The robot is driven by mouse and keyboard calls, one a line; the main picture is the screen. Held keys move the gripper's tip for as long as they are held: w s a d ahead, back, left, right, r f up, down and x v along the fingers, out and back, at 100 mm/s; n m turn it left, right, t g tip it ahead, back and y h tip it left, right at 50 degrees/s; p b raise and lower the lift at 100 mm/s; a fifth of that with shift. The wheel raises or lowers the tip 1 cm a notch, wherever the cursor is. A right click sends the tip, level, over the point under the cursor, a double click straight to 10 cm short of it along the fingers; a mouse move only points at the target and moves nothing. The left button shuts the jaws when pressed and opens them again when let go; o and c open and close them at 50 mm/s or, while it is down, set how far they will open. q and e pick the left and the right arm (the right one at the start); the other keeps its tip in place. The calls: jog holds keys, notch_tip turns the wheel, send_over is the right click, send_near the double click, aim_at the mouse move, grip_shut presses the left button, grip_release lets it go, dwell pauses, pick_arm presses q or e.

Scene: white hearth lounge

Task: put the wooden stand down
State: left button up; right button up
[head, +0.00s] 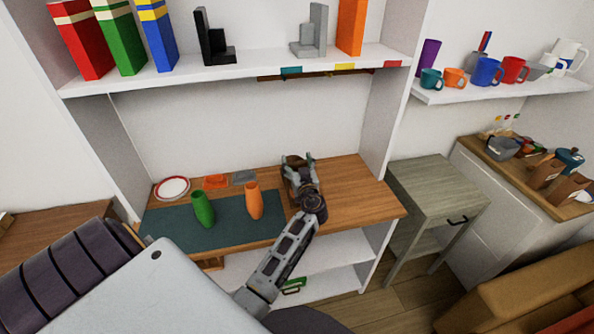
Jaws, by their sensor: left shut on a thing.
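My left gripper (299,163) is over the right part of the wooden desk top (350,190), beyond the right end of the dark green mat (233,230). It is shut on the wooden stand. The stand is small here and almost wholly hidden by the fingers and wrist. I cannot tell whether it touches the desk top. My right gripper is not in view.
A green vase (203,209) and an orange vase (254,201) stand on the mat, left of my gripper. A plate (172,188), an orange item (216,181) and a grey item (243,177) lie behind. The desk is clear to the gripper's right. A shelf (240,69) hangs above.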

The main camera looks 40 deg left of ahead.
aim_at(297, 170)
pick_arm(q)
jog(key=shift+f, duration=1.65)
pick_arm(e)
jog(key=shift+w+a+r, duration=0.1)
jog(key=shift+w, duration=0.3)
pick_arm(q)
jog(key=shift+f, duration=0.1)
jog(key=o, duration=1.5)
jog(key=shift+o, duration=0.6)
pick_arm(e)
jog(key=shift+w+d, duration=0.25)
